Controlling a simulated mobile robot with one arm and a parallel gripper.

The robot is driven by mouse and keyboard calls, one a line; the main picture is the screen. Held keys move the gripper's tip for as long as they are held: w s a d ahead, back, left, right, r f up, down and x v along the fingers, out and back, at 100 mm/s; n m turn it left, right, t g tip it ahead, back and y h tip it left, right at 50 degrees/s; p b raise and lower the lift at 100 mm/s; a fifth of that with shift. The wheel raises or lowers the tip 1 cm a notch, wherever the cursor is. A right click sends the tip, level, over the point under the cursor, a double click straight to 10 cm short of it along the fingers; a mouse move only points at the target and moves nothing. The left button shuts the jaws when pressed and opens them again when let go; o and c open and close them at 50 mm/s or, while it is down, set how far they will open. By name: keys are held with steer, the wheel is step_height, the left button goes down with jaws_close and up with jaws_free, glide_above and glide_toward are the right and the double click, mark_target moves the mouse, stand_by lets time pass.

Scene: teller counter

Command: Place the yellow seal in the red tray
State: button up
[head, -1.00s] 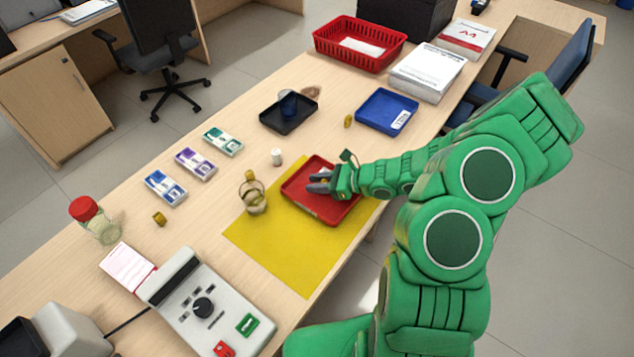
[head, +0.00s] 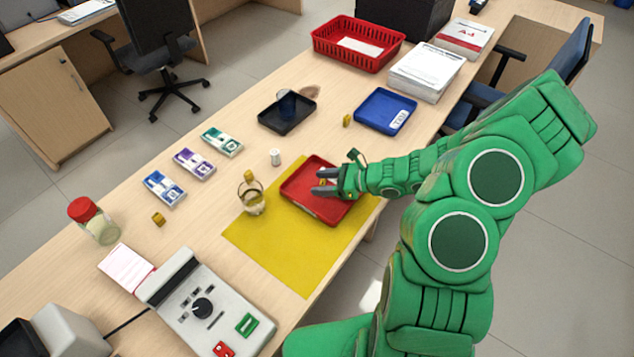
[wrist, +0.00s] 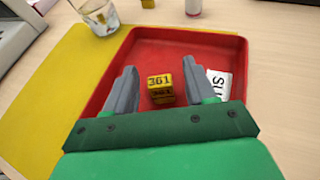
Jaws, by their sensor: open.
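The yellow seal (wrist: 160,88) is a small block with dark marks like "361". It appears to rest on the floor of the red tray (wrist: 222,42), between my gripper's open fingers (wrist: 158,66). A gap shows on each side of it in the wrist view. In the head view, the red tray (head: 318,212) sits on the yellow mat, and my gripper (head: 314,182) is low over it. Only a small yellow spot of the seal shows there between the fingers.
A black tray (head: 287,115) and a blue tray (head: 385,111) lie farther back. Other small yellow blocks (head: 159,218) are on the counter.

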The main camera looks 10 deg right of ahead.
steer(key=v, duration=0.9)
steer(key=shift+s+d+r, duration=0.1)
steer(key=shift+d+r, duration=0.05)
steer(key=shift+d, duration=0.05)
steer(key=s+a+r+n+g+h, duration=0.2)
steer(key=s+a+r+n+g, duration=0.2)
steer(key=s+a+r+n, duration=0.3)
steer(key=s+a+r+n+g+h, duration=0.2)
steer(key=s+a+r+n+g, duration=0.2)
steer(key=s+r+n, duration=0.45)
steer(key=s+d+r+n+h, duration=0.3)
steer(key=s+r+h, duration=0.1)
steer(key=s, duration=0.3)
steer(key=s+d+r+n+t+h, duration=0.1)
steer(key=s+d+r+n+h, duration=0.3)
steer(key=s+r, duration=0.3)
